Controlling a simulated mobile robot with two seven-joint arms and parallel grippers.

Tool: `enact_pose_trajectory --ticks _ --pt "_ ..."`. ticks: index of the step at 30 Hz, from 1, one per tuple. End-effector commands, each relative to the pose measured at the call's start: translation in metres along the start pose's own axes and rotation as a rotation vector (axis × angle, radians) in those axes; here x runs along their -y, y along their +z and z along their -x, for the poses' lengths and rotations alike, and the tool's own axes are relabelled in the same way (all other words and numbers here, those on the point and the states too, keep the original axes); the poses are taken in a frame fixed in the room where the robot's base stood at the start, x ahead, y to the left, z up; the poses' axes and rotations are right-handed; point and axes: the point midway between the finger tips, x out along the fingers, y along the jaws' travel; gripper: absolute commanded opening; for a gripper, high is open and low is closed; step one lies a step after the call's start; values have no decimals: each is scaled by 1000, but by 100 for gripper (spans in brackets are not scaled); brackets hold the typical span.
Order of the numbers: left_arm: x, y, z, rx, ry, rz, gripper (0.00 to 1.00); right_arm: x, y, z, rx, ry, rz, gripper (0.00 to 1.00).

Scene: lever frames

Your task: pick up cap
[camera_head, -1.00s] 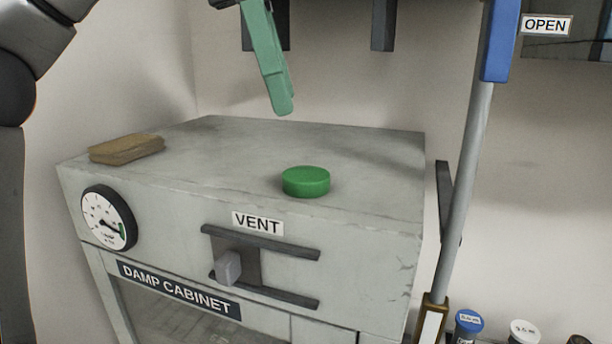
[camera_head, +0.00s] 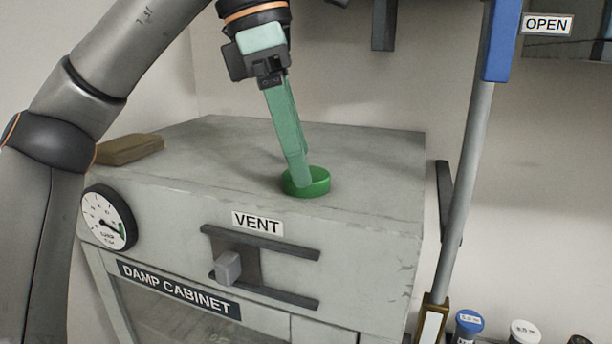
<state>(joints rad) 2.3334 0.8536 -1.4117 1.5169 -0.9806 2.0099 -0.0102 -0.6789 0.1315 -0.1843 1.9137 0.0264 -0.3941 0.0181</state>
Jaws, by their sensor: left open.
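The green cap (camera_head: 318,184) is a short round disc lying flat on top of the grey damp cabinet (camera_head: 380,160), near its front edge. My left gripper (camera_head: 303,181) points down at the cap, its pale green fingers overlapping the cap's left and middle part in the picture. The fingers line up one behind the other, so the gap between them is hidden. The gripper is open; whether the fingers touch the cap cannot be told. My right gripper is not in view.
A brown block (camera_head: 130,149) lies at the cabinet top's left. A dial gauge (camera_head: 107,218) and a vent slider (camera_head: 228,267) are on the front. A blue-handled lever (camera_head: 500,45) stands to the right, above small capped bottles (camera_head: 468,324). The cabinet top's right side is clear.

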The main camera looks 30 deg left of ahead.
Motion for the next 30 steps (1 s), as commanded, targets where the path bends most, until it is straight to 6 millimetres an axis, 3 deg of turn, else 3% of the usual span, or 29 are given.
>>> enact_pose_trajectory --ticks 6,16,30 --pt "0 0 -17 -2 -2 -2 98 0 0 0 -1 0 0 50" --pt "0 0 -19 0 0 0 98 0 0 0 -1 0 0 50" --pt "0 0 -19 0 0 0 46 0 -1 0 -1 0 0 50"
